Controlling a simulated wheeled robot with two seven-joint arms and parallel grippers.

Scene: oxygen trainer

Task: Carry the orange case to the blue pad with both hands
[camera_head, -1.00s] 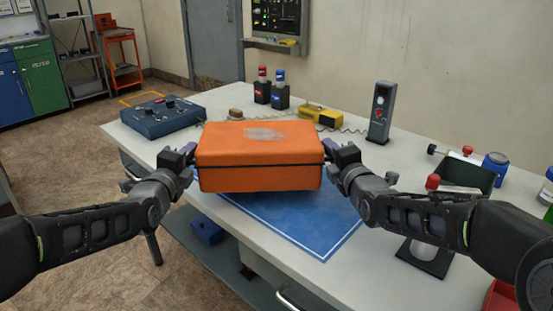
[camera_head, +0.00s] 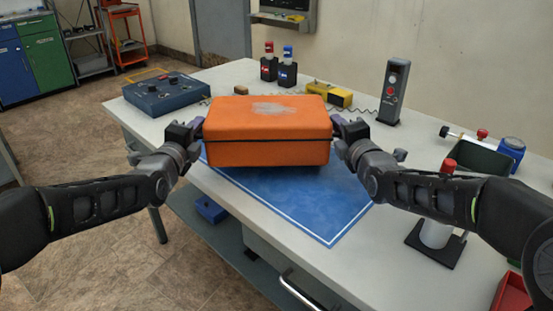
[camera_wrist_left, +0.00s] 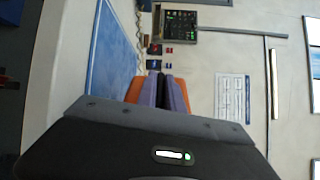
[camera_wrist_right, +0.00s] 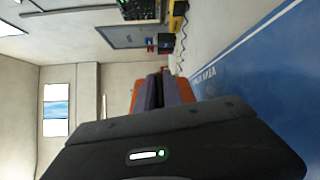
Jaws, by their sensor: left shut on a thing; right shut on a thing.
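The orange case (camera_head: 268,135) is level between my two grippers, over the back part of the blue pad (camera_head: 300,200) on the white table. I cannot tell whether its underside touches the pad. My left gripper (camera_head: 198,127) is shut on the case's left end; its fingers (camera_wrist_left: 168,92) show in the left wrist view with a bit of orange beside them. My right gripper (camera_head: 338,126) is shut on the right end; its fingers (camera_wrist_right: 163,90) show in the right wrist view. The pad's front part is bare, and the case hides its back part.
A blue control box (camera_head: 166,92) stands at the table's back left. Two dark bottles (camera_head: 278,68), a yellow device (camera_head: 328,94) and a grey upright unit (camera_head: 391,92) stand behind the case. A red-topped white cylinder (camera_head: 438,215) and a dark green bin (camera_head: 480,160) are at the right.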

